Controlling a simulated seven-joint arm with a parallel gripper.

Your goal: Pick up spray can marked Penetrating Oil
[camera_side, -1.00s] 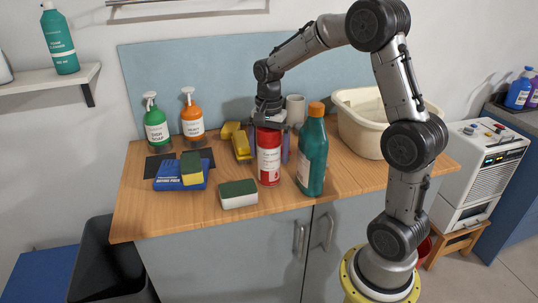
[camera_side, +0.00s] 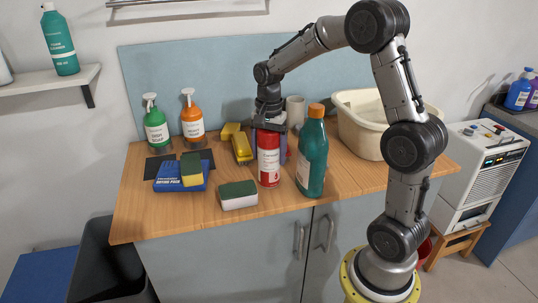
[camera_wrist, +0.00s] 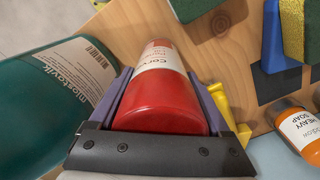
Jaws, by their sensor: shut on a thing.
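A red spray can with a white label band (camera_side: 269,160) stands upright near the front middle of the wooden counter. The wrist view shows the can (camera_wrist: 160,100) between the two purple-grey fingers of my gripper (camera_wrist: 158,88). My gripper is shut on the can's sides, with its palm by the can's end. The label's large word starts with "Corro"; I cannot read Penetrating Oil on it. I see no clear gap between the can's base and the counter.
A teal bottle with an orange cap (camera_side: 313,155) stands close right of the can. A green-and-white sponge (camera_side: 238,195) lies in front left. Yellow items (camera_side: 238,143) lie behind left. A white cup (camera_side: 295,110) and cream basin (camera_side: 365,125) stand behind. Soap bottles (camera_side: 156,128) are farther left.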

